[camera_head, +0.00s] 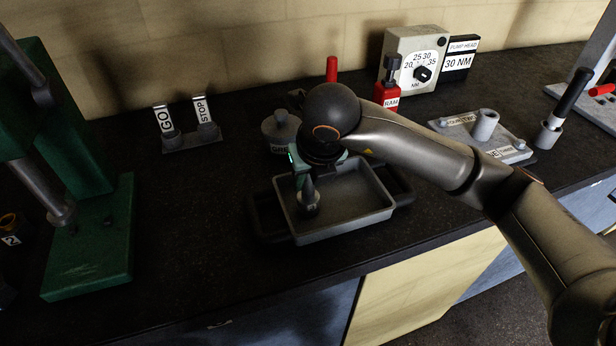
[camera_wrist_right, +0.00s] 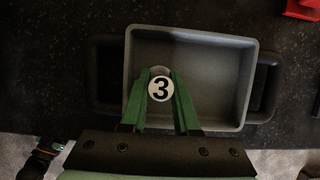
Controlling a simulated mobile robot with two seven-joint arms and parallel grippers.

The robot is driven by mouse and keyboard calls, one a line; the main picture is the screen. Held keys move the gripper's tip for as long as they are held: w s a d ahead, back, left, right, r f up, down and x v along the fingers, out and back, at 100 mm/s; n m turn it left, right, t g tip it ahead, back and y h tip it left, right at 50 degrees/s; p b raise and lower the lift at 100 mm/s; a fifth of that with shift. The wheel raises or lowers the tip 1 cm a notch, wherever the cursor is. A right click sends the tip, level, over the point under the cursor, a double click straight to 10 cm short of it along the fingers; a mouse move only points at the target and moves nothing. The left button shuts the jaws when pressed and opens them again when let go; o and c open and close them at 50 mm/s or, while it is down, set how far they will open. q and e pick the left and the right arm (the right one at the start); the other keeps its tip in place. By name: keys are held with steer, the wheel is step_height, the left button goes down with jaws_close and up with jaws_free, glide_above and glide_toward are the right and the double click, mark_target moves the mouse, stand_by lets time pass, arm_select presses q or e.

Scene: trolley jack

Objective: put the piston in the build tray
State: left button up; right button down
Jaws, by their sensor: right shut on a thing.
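The build tray (camera_head: 375,212) is a shallow grey rectangular tray with dark handles at its ends, on the dark bench. It fills much of the right wrist view (camera_wrist_right: 225,100). My right gripper (camera_head: 307,188) points down over the left part of the tray. Its green fingers are shut on the piston (camera_head: 309,206), a small grey round part. In the right wrist view the piston (camera_wrist_right: 160,89) shows a white disc marked 3 between the fingers. I cannot tell whether it touches the tray floor. My left gripper is not in view.
A grey lidded pot (camera_head: 281,128) stands behind the tray. A red RAM block (camera_head: 387,97), a dial box (camera_head: 412,60) and a grey plate (camera_head: 485,130) are at the right. GO and STOP pedals (camera_head: 186,126) and a green press (camera_head: 95,235) are at the left.

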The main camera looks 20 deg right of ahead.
steer(key=c, duration=0.7)
jaws_free()
steer(key=shift+o, duration=0.2)
steer(key=v, duration=1.2)
steer(key=shift+r, duration=0.1)
